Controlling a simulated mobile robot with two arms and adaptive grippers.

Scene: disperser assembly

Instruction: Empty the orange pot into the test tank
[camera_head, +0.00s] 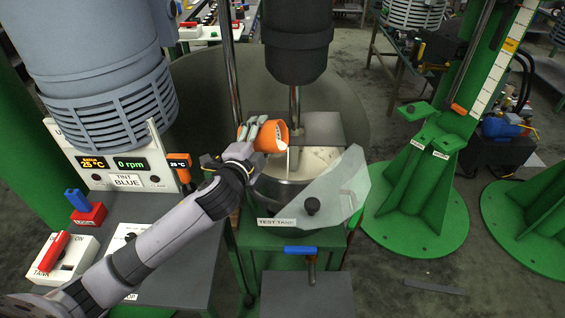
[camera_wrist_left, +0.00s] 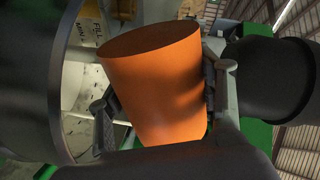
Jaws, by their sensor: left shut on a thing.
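My left gripper (camera_head: 259,131) is shut on the orange pot (camera_head: 270,138), which is tipped over on its side above the test tank's left part. The pot's mouth faces right and pale material shows at its lip. A thin pale streak hangs below the lip, perhaps poured contents. In the left wrist view the orange pot (camera_wrist_left: 155,85) sits between the two fingers; its inside is hidden there. The test tank (camera_head: 283,192) is a round metal vessel with pale content inside, under the mixer shaft. My right gripper is not in view.
A clear curved guard (camera_head: 335,190) with a dark knob stands at the tank's front right. The dark mixer head (camera_head: 296,45) and its shaft rise behind the pot. A control panel (camera_head: 125,165) and a red-handled switch box (camera_head: 52,255) stand at left. Green stands (camera_head: 420,190) are at right.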

